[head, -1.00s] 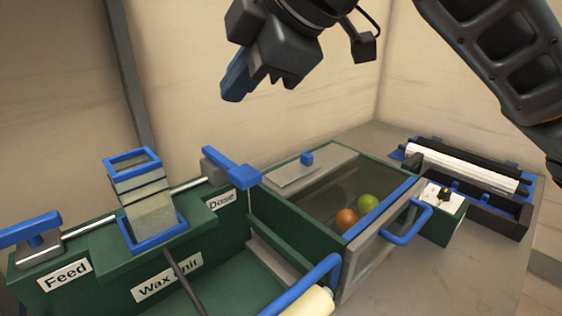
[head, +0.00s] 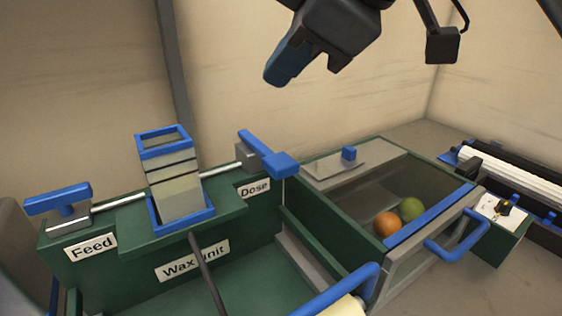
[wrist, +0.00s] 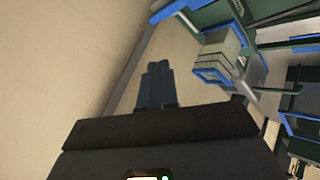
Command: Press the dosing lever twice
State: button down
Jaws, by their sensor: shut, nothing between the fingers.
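The blue dosing lever (head: 268,155) sticks out at the right end of the green wax unit (head: 150,258), just above the label "Dose" (head: 254,189). My gripper (head: 279,75) is in the air above and behind the lever, well apart from it. Its blue fingers are shut together and empty. In the wrist view the closed fingers (wrist: 157,85) point toward the pale wall, with the wax unit's block stack (wrist: 219,55) to their right.
A blue feed lever (head: 58,200) is on the unit's left. The block stack (head: 172,180) stands between the levers. To the right, a glass-fronted bin holds an orange fruit (head: 387,224) and a green fruit (head: 411,209). A small box with a knob (head: 503,208) stands farther right.

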jog(key=b, duration=0.5)
send_over(280, 161)
jog(key=f, duration=0.6)
jog(key=shift+s+d+f, duration=0.25)
jog(key=shift+d+f, duration=0.05)
jog(key=shift+f, duration=0.1)
jog(key=shift+f+b, duration=0.35)
jog(key=shift+f, duration=0.25)
dwell(0.6)
jog(key=shift+f, duration=0.4)
jog(key=shift+f+b, duration=1)
jog(key=shift+f, duration=0.4)
dwell(1.4)
dwell(0.6)
jog(key=shift+r+p, duration=1.75)
jog(key=shift+r, duration=0.1)
